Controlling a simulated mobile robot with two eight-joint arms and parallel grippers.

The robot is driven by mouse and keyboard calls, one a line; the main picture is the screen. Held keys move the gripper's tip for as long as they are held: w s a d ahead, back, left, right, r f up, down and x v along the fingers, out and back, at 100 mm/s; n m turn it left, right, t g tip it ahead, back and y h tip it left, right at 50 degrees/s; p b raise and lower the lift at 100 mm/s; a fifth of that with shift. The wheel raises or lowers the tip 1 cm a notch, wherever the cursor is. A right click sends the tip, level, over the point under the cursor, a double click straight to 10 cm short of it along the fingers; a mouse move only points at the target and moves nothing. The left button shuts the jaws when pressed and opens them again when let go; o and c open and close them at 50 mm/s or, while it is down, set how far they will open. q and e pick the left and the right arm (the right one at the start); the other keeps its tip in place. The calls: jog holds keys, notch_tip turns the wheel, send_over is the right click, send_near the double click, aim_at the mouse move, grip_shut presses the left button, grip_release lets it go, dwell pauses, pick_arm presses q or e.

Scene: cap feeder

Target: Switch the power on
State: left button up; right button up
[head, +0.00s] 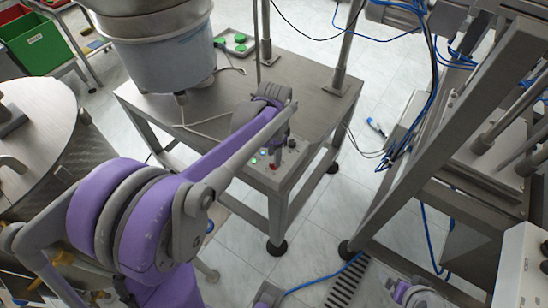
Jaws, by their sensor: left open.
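A small control panel (270,172) sits at the front edge of the metal table, below the feeder bowl. It carries several small buttons or lamps: a greenish one (263,152), a pale one (254,161), a red one (274,166) and a dark knob (292,143). I cannot tell which one is the power switch. My left arm reaches in from the lower left. My left gripper (282,136) points down just above and behind the panel; it is open, but its fingers are small and partly hidden by my arm. I cannot tell whether it touches a control.
Upright posts rise from the table. A metal frame (450,130) with blue cables stands at right. A round table (40,120) is at left.

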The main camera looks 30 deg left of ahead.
aim_at(274, 168)
pick_arm(q)
notch_tip(274, 168, up, 8)
jog(key=shift+p, duration=0.35)
jog(key=shift+r, duration=0.15)
jog(key=s+d+n+t+p, duration=0.2)
jog(key=s+d+n, duration=0.1)
jog(key=s, duration=0.5)
jog(key=s+d+f+n+t+p, duration=0.1)
jog(key=s+d+n+t+p, duration=0.1)
jog(key=s, duration=0.5)
jog(key=shift+s+d+n+t+p, duration=0.35)
jog(key=shift+d+n+t, duration=0.35)
jog(key=shift+d+n, duration=0.45)
jog(key=shift+d, duration=0.1)
